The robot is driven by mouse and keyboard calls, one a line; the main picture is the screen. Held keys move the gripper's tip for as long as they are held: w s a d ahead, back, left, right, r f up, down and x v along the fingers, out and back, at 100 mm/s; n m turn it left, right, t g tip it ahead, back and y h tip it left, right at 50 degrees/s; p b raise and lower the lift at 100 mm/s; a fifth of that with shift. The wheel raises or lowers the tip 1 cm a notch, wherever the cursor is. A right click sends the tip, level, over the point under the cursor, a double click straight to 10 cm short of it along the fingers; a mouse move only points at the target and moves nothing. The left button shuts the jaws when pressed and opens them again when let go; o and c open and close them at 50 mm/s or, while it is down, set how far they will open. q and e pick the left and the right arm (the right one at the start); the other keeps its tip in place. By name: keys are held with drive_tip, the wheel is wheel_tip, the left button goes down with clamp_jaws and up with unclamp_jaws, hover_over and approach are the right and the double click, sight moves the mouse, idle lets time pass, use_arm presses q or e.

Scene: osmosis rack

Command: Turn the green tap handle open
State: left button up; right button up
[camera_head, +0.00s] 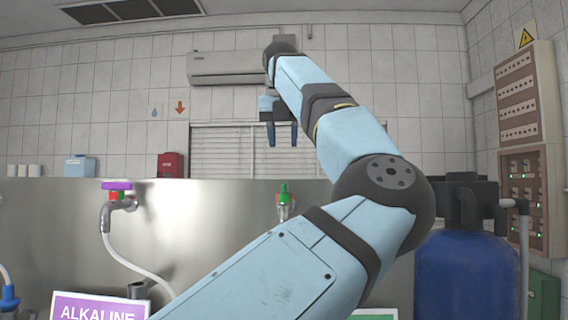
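The green tap handle (284,188) stands upright on a small metal tap (285,209) at the steel panel, near the middle of the picture. A bit of red shows under the green. The lower part of this tap is hidden behind my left arm. My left gripper (282,145) hangs above the green handle in the picture, fingers pointing down. Its two fingers are apart with nothing between them, and it does not touch the handle. How far it is from the handle in depth I cannot tell. My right gripper is not in view.
A second tap with a purple handle (117,186) and a white hose (128,262) is at the left, above a purple ALKALINE sign (98,307). A blue tank (466,275) stands at the right.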

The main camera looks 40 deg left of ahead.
use_arm(q)
drive_tip(key=shift+v, duration=1.6)
